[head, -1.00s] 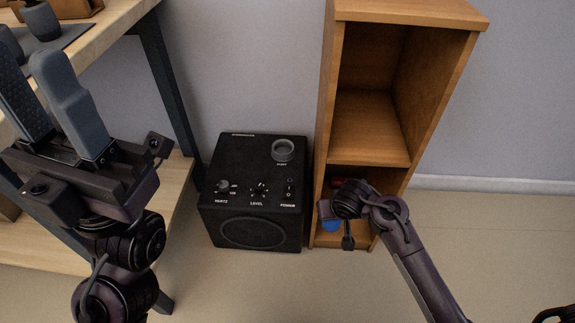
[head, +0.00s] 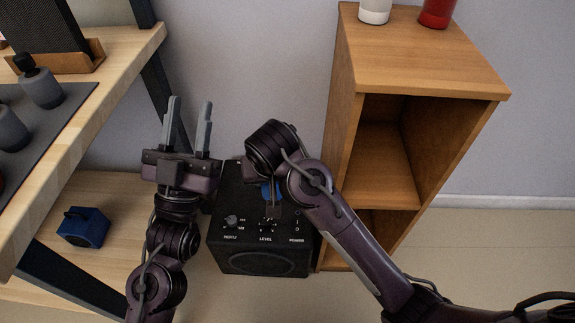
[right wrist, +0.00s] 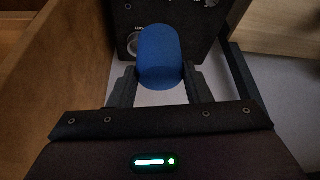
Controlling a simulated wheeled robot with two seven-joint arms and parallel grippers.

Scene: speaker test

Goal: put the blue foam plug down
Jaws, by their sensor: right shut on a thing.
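The blue foam plug (right wrist: 159,58) is held between the fingers of my right gripper (right wrist: 158,82) in the right wrist view. In the head view, only a bit of blue plug (head: 267,190) shows beneath my right wrist, above the black speaker box (head: 262,264); the fingers there are mostly hidden. I cannot tell whether the plug touches the box. My left gripper (head: 190,102) is open and empty, left of the speaker.
A wooden shelf unit (head: 428,62) stands right of the speaker, with a white item (head: 375,10) and a red item (head: 437,12) on top. A workbench (head: 105,75) is on the left, with a blue box (head: 83,228) on its lower shelf. Floor at right is clear.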

